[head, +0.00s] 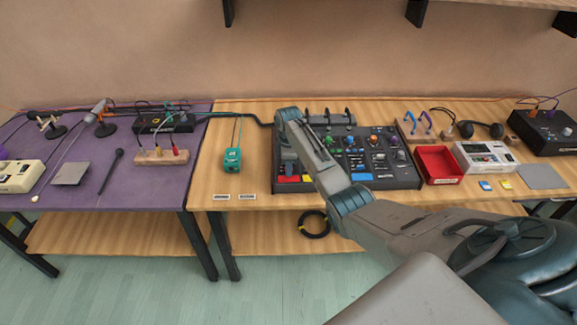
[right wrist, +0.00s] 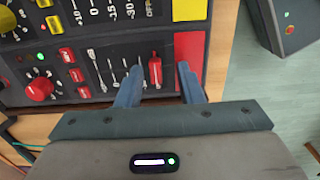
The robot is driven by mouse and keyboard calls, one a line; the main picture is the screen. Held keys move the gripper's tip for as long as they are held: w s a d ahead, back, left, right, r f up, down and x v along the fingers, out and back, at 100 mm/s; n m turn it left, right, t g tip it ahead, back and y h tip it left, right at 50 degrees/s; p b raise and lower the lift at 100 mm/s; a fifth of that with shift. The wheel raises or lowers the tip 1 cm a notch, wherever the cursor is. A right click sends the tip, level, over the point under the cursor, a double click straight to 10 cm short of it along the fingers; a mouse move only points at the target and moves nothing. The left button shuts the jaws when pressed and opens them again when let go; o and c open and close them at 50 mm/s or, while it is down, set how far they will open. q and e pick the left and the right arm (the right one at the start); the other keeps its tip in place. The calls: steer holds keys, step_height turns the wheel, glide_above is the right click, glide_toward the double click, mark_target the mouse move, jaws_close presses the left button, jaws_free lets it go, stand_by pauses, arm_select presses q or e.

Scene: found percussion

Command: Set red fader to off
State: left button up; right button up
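The red fader (right wrist: 155,72) shows in the right wrist view as a narrow red cap on the dark mixer panel (right wrist: 115,55). It sits below the OFF end of a white printed scale (right wrist: 130,10); its slot is hard to make out. My right gripper (right wrist: 159,70) is open, with one blue-grey finger on each side of the cap and a visible gap to both. In the head view my right arm reaches over the left part of the mixer (head: 375,182) and hides much of it. The fader cannot be picked out there. My left gripper is not in view.
A red pad (right wrist: 188,52) and a yellow pad (right wrist: 188,10) lie close by the right finger. A red knob (right wrist: 39,89) is at the left. A red tray (head: 438,166) stands right of the mixer; a teal box (head: 232,160) stands left. Table between teal box and mixer is clear.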

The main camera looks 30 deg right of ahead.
step_height(320, 180, up, 11)
steer(key=b, duration=0.2)
steer(key=shift+f+b, duration=0.2)
steer(key=shift+b, duration=0.1)
